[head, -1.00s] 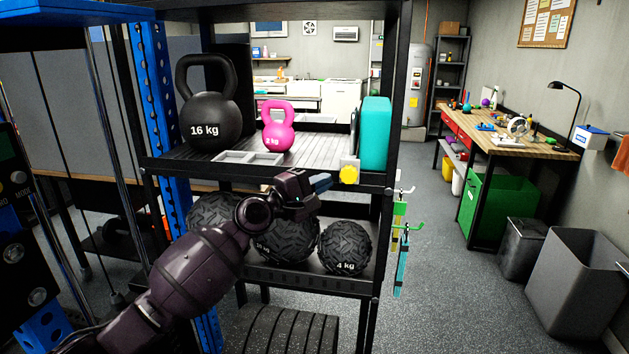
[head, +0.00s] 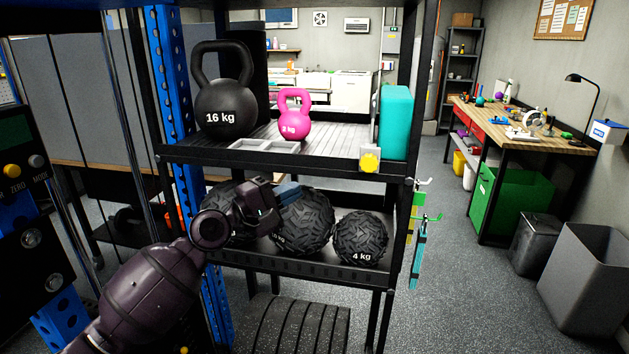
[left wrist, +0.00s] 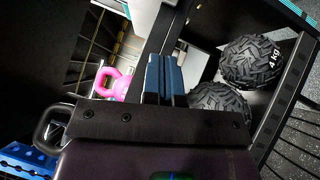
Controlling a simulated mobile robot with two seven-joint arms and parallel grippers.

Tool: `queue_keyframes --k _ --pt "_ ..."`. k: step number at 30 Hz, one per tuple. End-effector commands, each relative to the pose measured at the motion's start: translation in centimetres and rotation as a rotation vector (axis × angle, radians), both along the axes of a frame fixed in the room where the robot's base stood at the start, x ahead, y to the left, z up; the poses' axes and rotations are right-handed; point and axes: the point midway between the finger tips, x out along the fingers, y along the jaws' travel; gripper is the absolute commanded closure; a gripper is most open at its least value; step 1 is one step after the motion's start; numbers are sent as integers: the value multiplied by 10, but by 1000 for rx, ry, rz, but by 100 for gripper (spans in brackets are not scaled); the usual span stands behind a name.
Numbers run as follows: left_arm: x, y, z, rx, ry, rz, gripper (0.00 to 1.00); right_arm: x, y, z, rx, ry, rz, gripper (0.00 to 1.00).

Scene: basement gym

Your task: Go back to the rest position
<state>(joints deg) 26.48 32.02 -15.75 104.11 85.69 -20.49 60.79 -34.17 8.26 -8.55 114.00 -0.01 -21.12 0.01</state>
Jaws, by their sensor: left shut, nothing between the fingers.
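My left gripper (head: 290,193) is in front of the black shelf rack, at the height of its lower shelf. Its blue fingers are shut with nothing between them, and they cover part of the middle ball in the head view. In the left wrist view the closed fingers (left wrist: 163,78) point toward the rack, with a black ball (left wrist: 251,60) to their right. My left arm comes in from the lower left, bent at the elbow. My right gripper does not show in either view.
The upper shelf (head: 335,148) holds a black 16 kg kettlebell (head: 224,100), a pink kettlebell (head: 294,118) and a teal block (head: 394,122). Several textured balls (head: 361,240) lie on the lower shelf. A blue upright (head: 172,80) stands at the left. Floor is open at right, before the bins (head: 585,275).

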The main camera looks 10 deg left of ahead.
Motion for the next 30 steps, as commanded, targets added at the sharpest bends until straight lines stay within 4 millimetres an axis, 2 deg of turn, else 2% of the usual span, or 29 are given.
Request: queue_keyframes --k 5,11,14,17,22,26,30 --pt "1 2 -1 122 -112 41 100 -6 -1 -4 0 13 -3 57" --pt "4 5 1 498 -429 188 100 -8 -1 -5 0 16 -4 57" --pt "3 9 -12 691 -562 268 100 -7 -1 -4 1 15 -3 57" --pt "-4 17 -39 890 -658 343 100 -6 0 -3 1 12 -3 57" --pt "-29 38 -104 1234 -745 435 100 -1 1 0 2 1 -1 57" --pt "-59 56 -159 1470 -751 458 100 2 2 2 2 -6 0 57" --pt "-98 74 -212 1671 -711 445 100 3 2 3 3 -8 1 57"
